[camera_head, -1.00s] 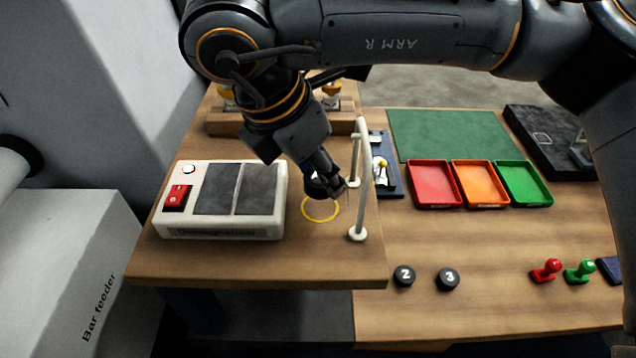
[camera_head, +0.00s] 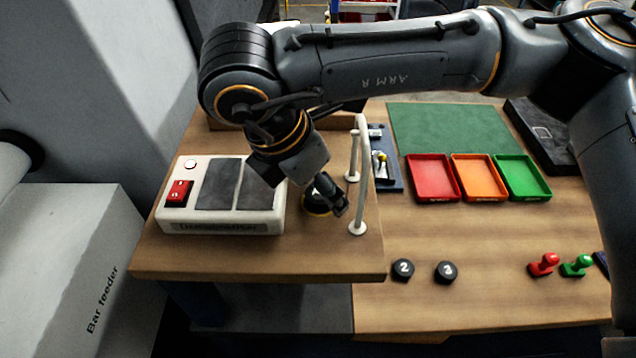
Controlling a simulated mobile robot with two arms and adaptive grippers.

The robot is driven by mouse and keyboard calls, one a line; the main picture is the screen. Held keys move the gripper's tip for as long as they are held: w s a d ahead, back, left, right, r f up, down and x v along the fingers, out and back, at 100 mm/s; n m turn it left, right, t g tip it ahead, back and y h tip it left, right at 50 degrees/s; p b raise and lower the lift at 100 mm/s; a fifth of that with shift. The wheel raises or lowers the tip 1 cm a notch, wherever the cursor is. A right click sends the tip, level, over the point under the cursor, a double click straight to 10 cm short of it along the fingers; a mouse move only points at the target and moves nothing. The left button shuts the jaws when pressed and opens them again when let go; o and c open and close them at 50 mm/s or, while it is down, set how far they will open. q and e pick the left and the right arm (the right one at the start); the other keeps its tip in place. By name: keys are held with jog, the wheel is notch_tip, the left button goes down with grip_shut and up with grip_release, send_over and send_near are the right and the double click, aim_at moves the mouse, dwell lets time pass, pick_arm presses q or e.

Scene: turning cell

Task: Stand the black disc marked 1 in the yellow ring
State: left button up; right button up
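My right gripper (camera_head: 330,203) is low over the raised wooden table, between the white demagnetiser box and the white rail. A black disc (camera_head: 314,206) is at its fingers, partly hidden by them; its mark cannot be read clearly. The gripper appears shut on this disc. The yellow ring (camera_head: 316,215) on the tabletop is mostly covered by the disc and gripper, with only a thin edge showing. The disc is at or just above the tabletop; I cannot tell whether it touches. My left gripper is not in view.
The demagnetiser box (camera_head: 222,226) stands left of the gripper, and the white rail (camera_head: 362,190) close on its right. Discs 2 (camera_head: 402,269) and 3 (camera_head: 446,271) lie on the lower table. Red (camera_head: 432,195), orange (camera_head: 480,195) and green (camera_head: 523,193) trays stand further back.

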jog(key=shift+r, duration=0.1)
jog(key=shift+r, duration=0.1)
jog(key=b+v, duration=0.4)
jog(key=v, duration=0.8)
